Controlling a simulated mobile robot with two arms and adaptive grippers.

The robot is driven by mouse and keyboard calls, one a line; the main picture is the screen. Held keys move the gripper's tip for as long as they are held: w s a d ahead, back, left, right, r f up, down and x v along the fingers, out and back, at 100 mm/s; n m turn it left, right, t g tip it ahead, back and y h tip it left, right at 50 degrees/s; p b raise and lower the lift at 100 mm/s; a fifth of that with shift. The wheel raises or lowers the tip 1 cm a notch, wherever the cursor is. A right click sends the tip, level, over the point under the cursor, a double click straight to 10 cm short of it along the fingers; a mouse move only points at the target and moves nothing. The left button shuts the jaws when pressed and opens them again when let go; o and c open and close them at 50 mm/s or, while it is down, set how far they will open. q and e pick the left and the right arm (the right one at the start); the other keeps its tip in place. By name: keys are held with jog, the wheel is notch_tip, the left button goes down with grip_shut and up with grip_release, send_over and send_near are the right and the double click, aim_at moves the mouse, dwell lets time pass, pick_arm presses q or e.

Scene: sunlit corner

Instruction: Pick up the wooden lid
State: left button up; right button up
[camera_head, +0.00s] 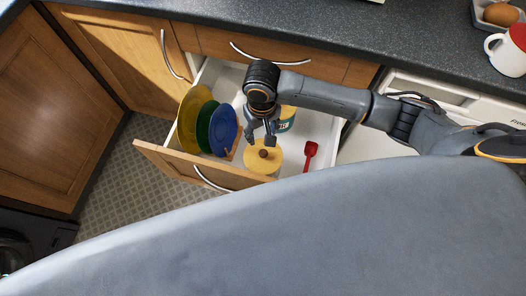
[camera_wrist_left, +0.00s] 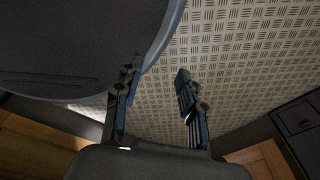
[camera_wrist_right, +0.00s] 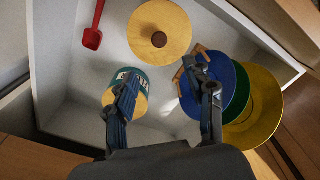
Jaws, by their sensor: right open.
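The wooden lid (camera_head: 256,164) is a round, light-wood disc with a dark brown knob. It lies in the open white drawer, and it shows whole at the top of the right wrist view (camera_wrist_right: 148,14). My right gripper (camera_head: 258,139) is over the drawer, close to the lid on its far side. In the right wrist view its fingers (camera_wrist_right: 162,84) are apart with nothing between them, and the lid lies beyond the fingertips. My left gripper (camera_wrist_left: 156,82) shows only in the left wrist view; its fingers are apart and empty above the patterned floor.
In the drawer (camera_head: 322,160), yellow (camera_head: 187,118), green (camera_head: 203,128) and blue (camera_head: 224,130) plates stand at the left. A teal-labelled tin (camera_head: 288,122) is behind the lid; a red scoop (camera_head: 310,152) lies right. The dark counter (camera_head: 330,42) bounds the back.

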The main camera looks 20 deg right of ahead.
aim_at(263, 153)
jog(key=f, duration=0.3)
jog(key=shift+s+f, duration=0.2)
jog(key=shift+f, duration=0.2)
notch_tip(263, 153, down, 2)
jog(key=shift+w+f+b, duration=0.1)
jog(key=shift+f+b, duration=0.1)
jog(key=shift+b, duration=0.1)
jog(key=shift+f, duration=1)
jog(key=f, duration=0.2)
jog(key=shift+s+f, duration=0.25)
jog(key=shift+f, duration=0.6)
pick_arm(q)
jog(key=shift+s+a+f, duration=0.15)
jog(key=shift+s+f, duration=0.2)
jog(key=shift+s, duration=0.2)
jog(key=shift+s+a+f, duration=0.1)
jog(key=shift+s+f, duration=0.25)
jog(key=shift+s, duration=0.15)
pick_arm(e)
grip_shut()
